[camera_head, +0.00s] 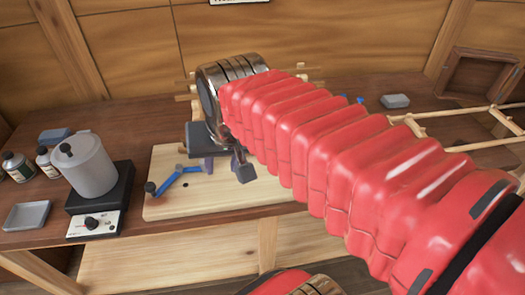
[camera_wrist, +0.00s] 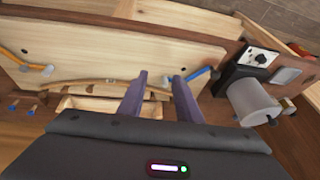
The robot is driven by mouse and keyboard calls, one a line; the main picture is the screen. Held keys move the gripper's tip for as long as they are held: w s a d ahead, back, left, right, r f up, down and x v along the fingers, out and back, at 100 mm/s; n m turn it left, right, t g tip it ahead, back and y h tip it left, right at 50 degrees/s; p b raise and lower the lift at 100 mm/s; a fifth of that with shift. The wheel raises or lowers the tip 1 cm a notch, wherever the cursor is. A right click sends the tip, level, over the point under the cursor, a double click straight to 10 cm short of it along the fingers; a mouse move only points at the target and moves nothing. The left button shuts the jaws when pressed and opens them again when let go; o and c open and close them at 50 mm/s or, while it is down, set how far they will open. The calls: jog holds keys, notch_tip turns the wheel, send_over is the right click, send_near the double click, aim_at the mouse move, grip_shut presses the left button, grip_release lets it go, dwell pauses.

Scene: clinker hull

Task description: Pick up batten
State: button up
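A thin, slightly curved wooden strip, which looks like the batten (camera_wrist: 97,82), runs along the edge of a pale board (camera_wrist: 90,60) in the wrist view. My gripper (camera_wrist: 160,78) is open, with two purple fingers apart. The strip reaches the fingertips; I cannot tell whether it touches them. In the head view my gripper (camera_head: 227,167) is over the pale board (camera_head: 210,205), and my red-sleeved arm hides much of the bench behind it. I cannot make out the batten there.
A blue-handled clamp (camera_head: 178,180) lies on the board, left of my gripper. A grey pot (camera_head: 88,165) stands on a hotplate at the left, near bottles (camera_head: 18,167). A light wooden frame (camera_head: 460,113) is at the right, near a grey block (camera_head: 395,101).

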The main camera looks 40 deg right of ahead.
jog(key=w+d+f+m+g, duration=0.2)
jog(key=w+d+m, duration=0.5)
jog(key=d+m, duration=0.2)
jog(key=w+d+f+m+g, duration=0.2)
jog(key=w+d+m, duration=0.5)
jog(key=d, duration=0.5)
jog(key=shift+w+m, duration=0.15)
jog(key=shift+m, duration=0.95)
jog(key=shift+f, duration=0.1)
jog(key=shift+f, duration=4.25)
jog(key=shift+a+f, duration=0.1)
jog(key=shift+f, duration=2.5)
jog(key=shift+c, duration=0.4)
